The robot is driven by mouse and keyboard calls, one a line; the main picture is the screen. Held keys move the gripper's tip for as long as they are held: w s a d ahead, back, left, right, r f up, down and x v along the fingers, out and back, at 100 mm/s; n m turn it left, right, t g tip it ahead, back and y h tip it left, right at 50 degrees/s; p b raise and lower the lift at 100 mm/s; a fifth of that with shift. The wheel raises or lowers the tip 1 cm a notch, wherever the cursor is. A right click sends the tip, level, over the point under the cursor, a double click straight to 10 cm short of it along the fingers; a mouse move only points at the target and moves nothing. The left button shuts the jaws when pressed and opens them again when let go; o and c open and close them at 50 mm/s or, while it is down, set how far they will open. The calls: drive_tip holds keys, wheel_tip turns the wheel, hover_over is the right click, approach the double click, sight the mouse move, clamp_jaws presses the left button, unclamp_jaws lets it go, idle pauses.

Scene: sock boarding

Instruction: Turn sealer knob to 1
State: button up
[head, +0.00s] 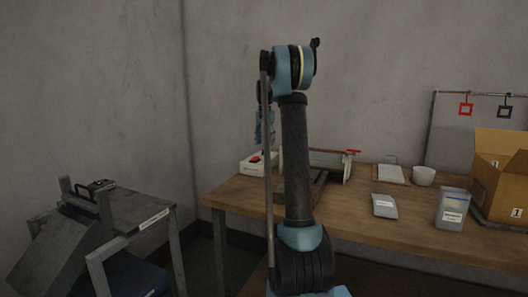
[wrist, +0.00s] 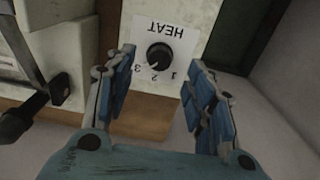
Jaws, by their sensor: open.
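The sealer's black round knob (wrist: 159,56) shows in the wrist view on a white plate (wrist: 182,31) marked HEAT, which appears upside down. The numbers 1, 2 and 3 run along its near side, with 1 at the right and 3 at the left. A small pale mark on the knob seems to face the 2–3 side; its exact setting is hard to tell. My gripper (wrist: 161,58) is open, its blue fingers on either side of the knob with gaps. In the head view the sealer (head: 247,167) is a white box with a red switch, partly hidden by my arm.
The sealer stands on the wooden table (head: 228,196) near its left end. A grey side stand (head: 140,212) is at the left.

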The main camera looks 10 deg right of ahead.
sight(265, 152)
drive_tip(key=shift+f, duration=2.25)
drive_tip(key=c, duration=1.1)
